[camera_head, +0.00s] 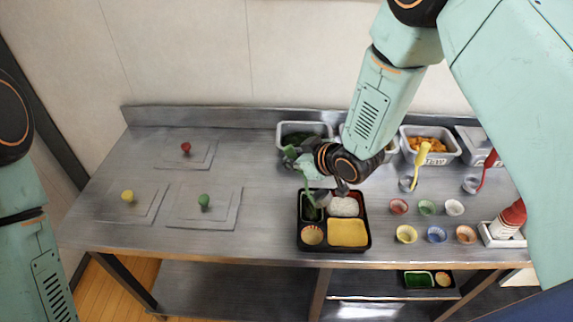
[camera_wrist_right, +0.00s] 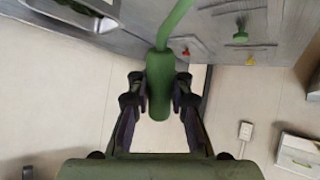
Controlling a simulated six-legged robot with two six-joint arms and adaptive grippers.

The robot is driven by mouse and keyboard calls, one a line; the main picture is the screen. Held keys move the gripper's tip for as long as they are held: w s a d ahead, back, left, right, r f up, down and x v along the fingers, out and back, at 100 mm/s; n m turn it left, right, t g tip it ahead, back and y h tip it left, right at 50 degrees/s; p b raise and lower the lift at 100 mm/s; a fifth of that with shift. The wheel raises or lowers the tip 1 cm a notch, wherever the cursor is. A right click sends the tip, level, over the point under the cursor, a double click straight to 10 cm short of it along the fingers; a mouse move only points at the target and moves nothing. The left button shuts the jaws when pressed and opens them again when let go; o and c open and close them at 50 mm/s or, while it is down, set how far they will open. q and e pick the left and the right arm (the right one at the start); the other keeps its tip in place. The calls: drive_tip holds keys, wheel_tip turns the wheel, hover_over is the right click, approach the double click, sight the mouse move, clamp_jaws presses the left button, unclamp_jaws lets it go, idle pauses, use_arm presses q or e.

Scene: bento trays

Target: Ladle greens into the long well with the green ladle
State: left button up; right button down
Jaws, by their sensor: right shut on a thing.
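The green ladle (camera_head: 308,184) shows its green handle and a grey bowl (camera_head: 322,197) low over the upper left of the black bento tray (camera_head: 334,250). My right gripper (camera_head: 303,158) is shut on the ladle's handle, and the right wrist view shows the handle (camera_wrist_right: 160,80) between both fingers. The tray's narrow left well (camera_head: 309,213) shows dark green inside, partly hidden by the ladle. I cannot tell whether the bowl holds greens. The greens bin (camera_head: 291,126) stands at the back, partly hidden by my arm. My left gripper is out of view.
An orange-food bin (camera_head: 430,131), a yellow ladle (camera_head: 421,157) and a red ladle (camera_head: 487,166) stand at the right. Several small cups (camera_head: 437,234) sit right of the tray. Flat lids with knobs (camera_head: 204,201) lie at the left.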

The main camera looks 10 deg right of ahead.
drive_tip(key=shift+s+d+r+t+y+b, duration=0.35)
drive_tip(key=shift+s+d+t+y+b, duration=0.1)
drive_tip(key=shift+d+t+y+b, duration=0.15)
drive_tip(key=s+d+r+m+t+y+b, duration=0.1)
drive_tip(key=s+d+r+t+y+b, duration=0.1)
drive_tip(key=r, duration=0.4)
drive_tip(key=s+d+t+y, duration=0.1)
drive_tip(key=s+d+t, duration=0.1)
drive_tip(key=shift+d+r+t+b, duration=0.2)
drive_tip(key=shift+t+b, duration=0.1)
drive_tip(key=shift+t, duration=0.1)
drive_tip(key=shift+f+m, duration=0.1)
drive_tip(key=shift+m, duration=0.2)
drive_tip(key=shift+s, duration=0.1)
